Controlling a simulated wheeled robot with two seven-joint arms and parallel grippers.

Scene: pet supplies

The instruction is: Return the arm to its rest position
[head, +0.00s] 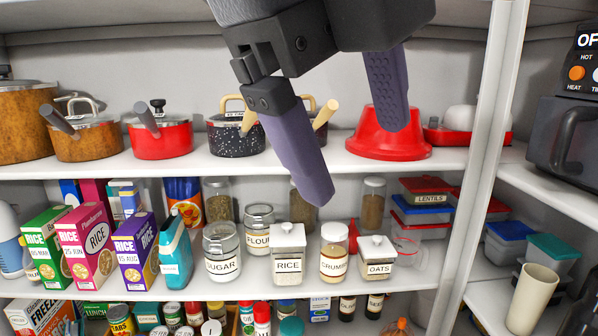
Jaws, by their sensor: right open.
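My right gripper (357,162) comes down from the top of the head view, close to the camera. Its two purple-grey fingers are spread apart with nothing between them. It hangs in front of the upper shelf and hides part of the pots there. The left finger reaches down over the middle shelf's jars in the picture. My left gripper is not in view.
The upper shelf (230,166) holds an orange pot (88,138), a red pot (160,138), a speckled pot (237,138) and a red bowl-like item (388,145). Below stand rice boxes (137,250), a sugar jar (222,262) and a rice canister (288,250). An appliance (565,140) stands right.

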